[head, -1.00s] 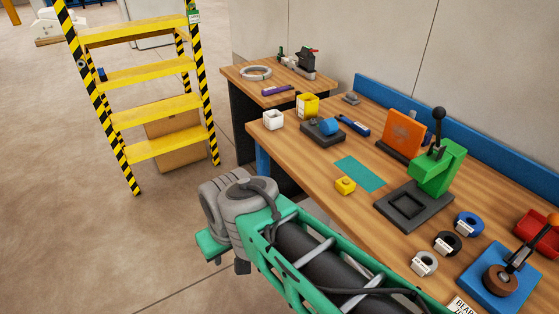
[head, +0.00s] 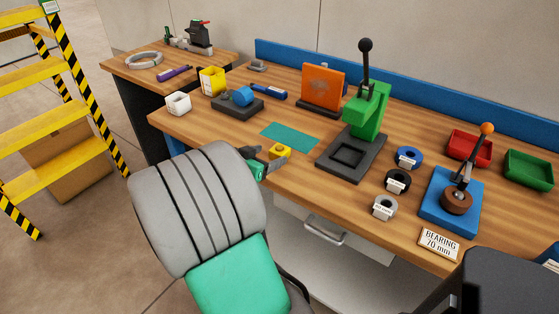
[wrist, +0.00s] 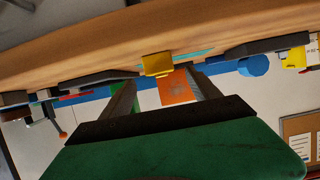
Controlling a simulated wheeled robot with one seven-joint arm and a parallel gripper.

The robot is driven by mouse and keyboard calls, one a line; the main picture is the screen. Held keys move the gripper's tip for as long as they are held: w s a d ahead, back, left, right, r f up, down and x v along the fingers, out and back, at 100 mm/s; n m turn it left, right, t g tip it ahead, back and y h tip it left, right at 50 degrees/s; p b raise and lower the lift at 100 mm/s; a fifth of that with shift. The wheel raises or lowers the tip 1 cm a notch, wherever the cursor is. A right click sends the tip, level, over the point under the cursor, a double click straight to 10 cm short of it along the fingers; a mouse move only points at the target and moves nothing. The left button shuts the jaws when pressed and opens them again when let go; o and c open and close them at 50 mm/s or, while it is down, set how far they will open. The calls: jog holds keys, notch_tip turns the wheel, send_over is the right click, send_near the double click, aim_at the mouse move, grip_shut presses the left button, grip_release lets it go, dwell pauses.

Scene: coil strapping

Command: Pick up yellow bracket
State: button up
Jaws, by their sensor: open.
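The small yellow bracket (head: 281,150) sits on the wooden bench near its front edge, just in front of a flat teal mat (head: 290,137). My gripper (head: 273,163) is at the bench's front edge, close to the bracket on its near side, partly hidden behind my arm's wrist. In the wrist view my gripper (wrist: 160,78) is open and empty. The yellow bracket (wrist: 157,66) shows between and beyond the two dark fingers there. Whether the fingers touch it I cannot tell.
A green press (head: 366,112) on a dark base stands right of the bracket. A dark fixture with a blue part (head: 240,97) stands to the left. Labelled rings, including a black one (head: 397,181), lie to the right. A yellow striped ladder (head: 50,115) stands at the left.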

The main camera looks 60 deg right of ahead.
aim_at(279, 150)
jog(key=x, duration=0.6)
jog(key=shift+s+d+r+p, duration=0.1)
jog(key=shift+s+d+p, duration=0.05)
jog(key=shift+d+p, duration=0.25)
jog(key=shift+c, duration=0.2)
grip_shut()
